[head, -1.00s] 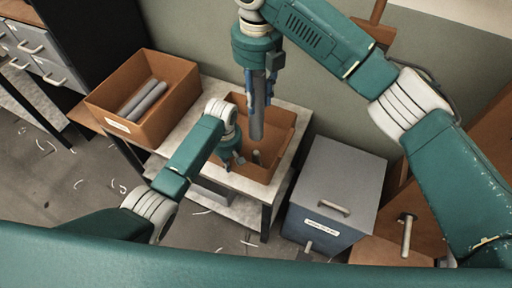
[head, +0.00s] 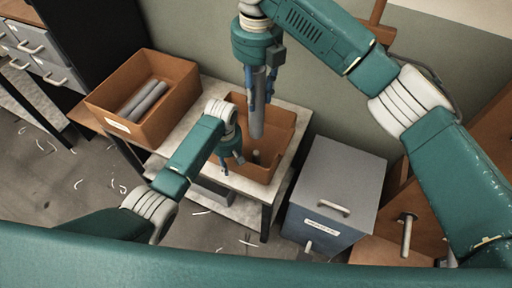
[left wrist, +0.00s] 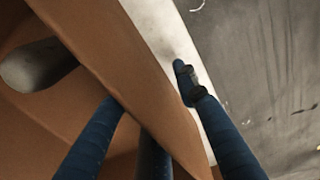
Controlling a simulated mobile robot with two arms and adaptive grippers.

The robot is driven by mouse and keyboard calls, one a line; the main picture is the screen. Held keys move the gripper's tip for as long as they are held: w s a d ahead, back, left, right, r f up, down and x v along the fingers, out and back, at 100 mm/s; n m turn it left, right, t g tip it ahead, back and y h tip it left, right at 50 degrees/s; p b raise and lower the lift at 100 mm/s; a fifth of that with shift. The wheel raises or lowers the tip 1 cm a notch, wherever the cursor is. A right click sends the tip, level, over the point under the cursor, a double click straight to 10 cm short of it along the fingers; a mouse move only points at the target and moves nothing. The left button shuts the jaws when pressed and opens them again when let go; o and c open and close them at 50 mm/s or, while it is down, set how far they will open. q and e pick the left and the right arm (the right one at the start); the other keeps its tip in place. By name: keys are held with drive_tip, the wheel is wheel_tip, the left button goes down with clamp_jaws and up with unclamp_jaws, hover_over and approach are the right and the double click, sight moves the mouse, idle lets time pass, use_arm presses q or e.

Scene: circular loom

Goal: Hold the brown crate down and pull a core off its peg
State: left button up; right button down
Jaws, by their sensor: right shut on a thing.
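The brown crate (head: 286,118) stands open on the pale table. A short peg (head: 256,156) shows inside it. My right gripper (head: 261,98) is shut on a grey core (head: 257,122), which hangs upright, its lower end just above the peg in the picture; the exact gap is hard to judge. My left gripper (head: 232,168) is at the crate's near-left wall. In the left wrist view its fingers (left wrist: 150,110) straddle the brown wall (left wrist: 115,75), spread apart, with one outside. A pale rounded end (left wrist: 38,65) inside the crate may be the peg.
A second brown crate (head: 178,107) with grey cores (head: 146,99) lying in it stands to the left. A grey-lidded blue box (head: 325,222) stands to the right. White scraps litter the floor. A brown stand with a peg (head: 407,235) is at far right.

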use_arm(q)
drive_tip(key=shift+r, duration=0.1)
wheel_tip(320, 180, up, 12)
idle(0.5)
